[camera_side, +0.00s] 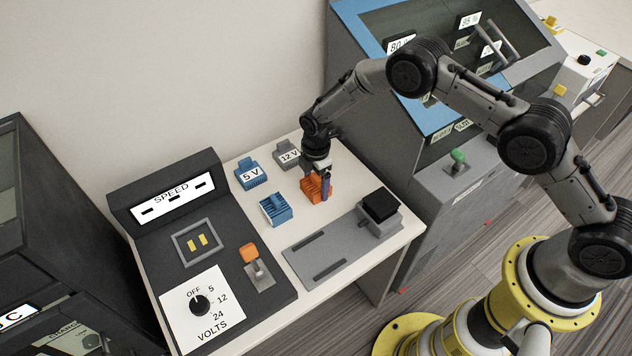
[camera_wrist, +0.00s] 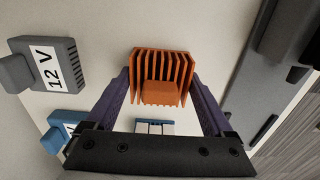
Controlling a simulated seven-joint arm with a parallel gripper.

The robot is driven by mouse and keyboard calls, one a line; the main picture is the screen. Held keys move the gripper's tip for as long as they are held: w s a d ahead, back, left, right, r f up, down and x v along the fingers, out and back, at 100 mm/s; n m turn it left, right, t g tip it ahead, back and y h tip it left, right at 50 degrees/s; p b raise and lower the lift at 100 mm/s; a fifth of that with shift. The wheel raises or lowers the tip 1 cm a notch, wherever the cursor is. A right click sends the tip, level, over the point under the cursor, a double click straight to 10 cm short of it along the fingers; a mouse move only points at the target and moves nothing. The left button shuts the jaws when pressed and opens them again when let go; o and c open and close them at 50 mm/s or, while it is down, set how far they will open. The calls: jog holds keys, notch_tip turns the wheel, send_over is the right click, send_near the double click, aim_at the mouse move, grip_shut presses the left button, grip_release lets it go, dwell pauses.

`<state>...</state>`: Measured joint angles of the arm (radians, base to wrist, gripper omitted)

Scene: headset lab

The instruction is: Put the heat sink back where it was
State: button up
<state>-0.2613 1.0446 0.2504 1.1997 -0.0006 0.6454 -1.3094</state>
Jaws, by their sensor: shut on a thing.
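An orange finned heat sink (camera_side: 312,188) is at the back right of the white table, between the jaws of my gripper (camera_side: 321,185). In the wrist view the orange heat sink (camera_wrist: 160,80) sits between the two purple fingers of my gripper (camera_wrist: 160,92), fins pointing away from the wrist. The gripper is shut on it. I cannot tell whether its underside touches the table.
A blue 5 V block (camera_side: 250,175) and a grey 12 V block (camera_side: 288,154) stand behind. A grey plate (camera_side: 335,250) with a black-topped block (camera_side: 380,206) lies at the right. The SPEED console (camera_side: 205,250) fills the left. Bare table surrounds the heat sink.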

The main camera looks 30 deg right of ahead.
jog(key=o, duration=1.4)
notch_tip(320, 180, up, 13)
notch_tip(320, 180, up, 14)
jog(key=m+t, duration=0.1)
jog(key=m, duration=0.3)
send_over(316, 176)
jog(key=s+d, duration=0.5)
jog(key=s+d+r+m+t, duration=0.2)
jog(key=s+d+r+m, duration=0.2)
jog(key=s+r, duration=0.45)
jog(key=s+d+r+m+t, duration=0.1)
jog(key=s+m, duration=0.2)
jog(key=s, duration=0.4)
jog(key=s+d+r+m, duration=0.1)
jog(key=s+d+m, duration=0.1)
jog(key=s, duration=0.6)
jog(key=s+d+r+m+t, duration=0.1)
jog(key=s+d+m, duration=0.1)
jog(key=s+m, duration=0.3)
jog(key=shift+s+r+t, duration=0.15)
jog(key=shift+s, duration=0.55)
jog(key=shift+s+r+t, duration=0.15)
jog(key=shift+s, duration=0.5)
